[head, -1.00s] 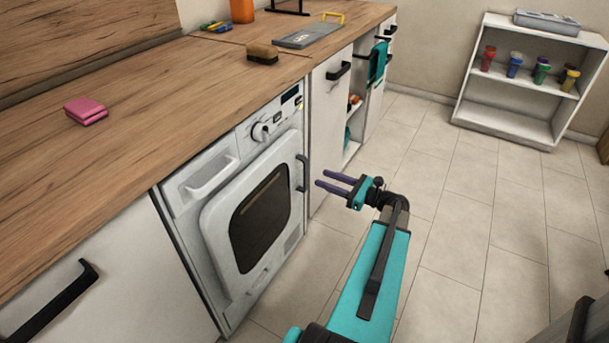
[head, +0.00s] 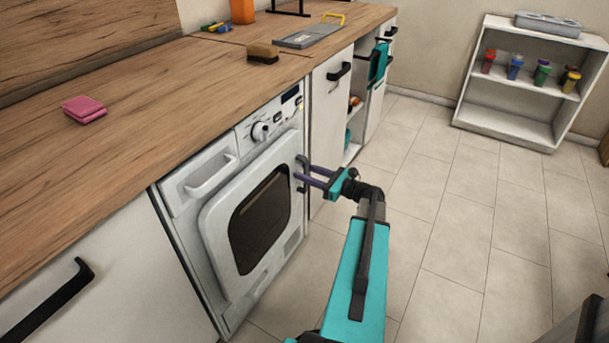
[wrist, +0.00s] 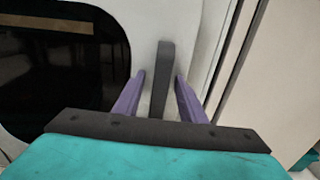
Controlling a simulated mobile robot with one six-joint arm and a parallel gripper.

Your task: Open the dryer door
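The white dryer (head: 225,285) stands under the wooden counter. Its door (head: 213,232), with a dark window (head: 260,222), looks shut. A dark vertical handle (head: 301,166) is at the door's right edge; it also shows in the wrist view (wrist: 163,75). My gripper (head: 303,175) is at the handle. In the wrist view its two purple fingers (wrist: 159,80) are apart, one on each side of the handle, with a gap showing on both sides. The gripper is open. The handle's lower part is hidden behind the gripper body in the wrist view.
A cabinet with a black handle (head: 339,71) adjoins the dryer on the right. A white shelf (head: 510,120) stands at the back wall. The tiled floor (head: 440,240) before the dryer is clear.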

